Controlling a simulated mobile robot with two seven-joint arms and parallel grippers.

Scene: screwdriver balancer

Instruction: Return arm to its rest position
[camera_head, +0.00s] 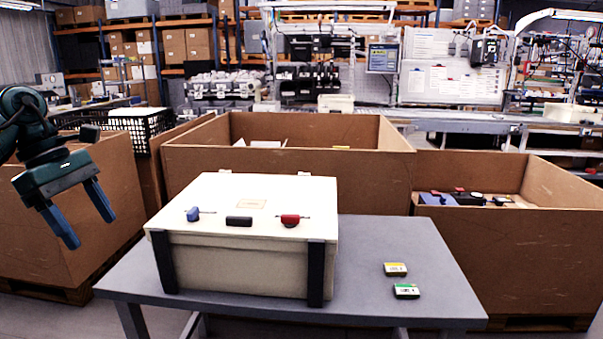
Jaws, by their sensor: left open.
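My left gripper (82,216) hangs in the air at the left of the head view. Its two blue fingers are apart with nothing between them. It is left of the grey table, in front of a cardboard bin. My right gripper does not show. A cream case (246,257) with dark straps stands closed on the grey table (420,270). On its lid lie a small blue screwdriver (195,214), a black block (239,221) and a small red screwdriver (291,219).
Two small labelled boxes, one yellow (395,269) and one green (406,291), lie on the table's right part. Large cardboard bins stand behind the table (290,180), at left (100,215) and at right (520,250). A black crate (145,125) sits behind the left arm.

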